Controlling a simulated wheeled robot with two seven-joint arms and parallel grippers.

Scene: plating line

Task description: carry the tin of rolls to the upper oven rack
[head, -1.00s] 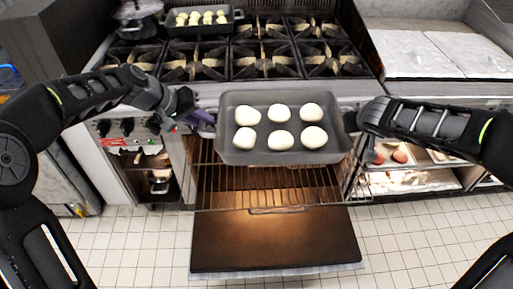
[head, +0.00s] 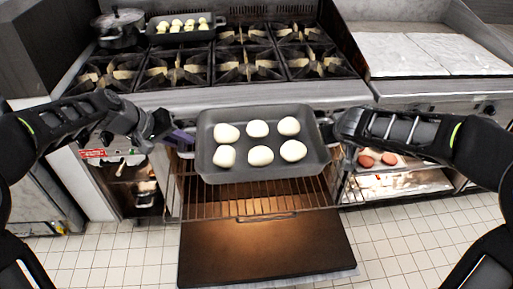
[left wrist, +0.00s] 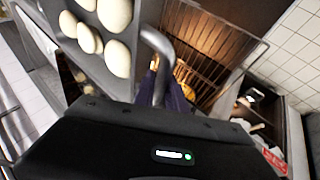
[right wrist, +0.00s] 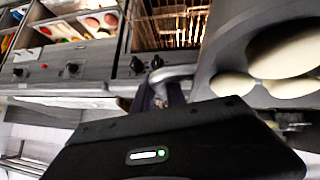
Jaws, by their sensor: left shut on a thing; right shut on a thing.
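A dark grey tin (head: 210,172) holds several pale, round rolls (head: 260,156). It is held roughly level above and in front of the open oven. My left gripper (head: 186,142) is shut on the tin's left handle, which also shows in the left wrist view (left wrist: 158,42). My right gripper (head: 330,130) is shut on the right handle, seen as a metal loop in the right wrist view (right wrist: 172,73). Wire oven racks (head: 300,196) show below the tin. The tin hides part of the oven opening, and I cannot clearly tell the upper rack from any lower one.
The oven door (head: 268,255) hangs open, flat above the tiled floor. Burner grates (head: 245,63) fill the stove top, with a second tray of pale pieces (head: 180,36) and a pot (head: 118,27) behind. Shelves with food (head: 400,182) stand right of the oven.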

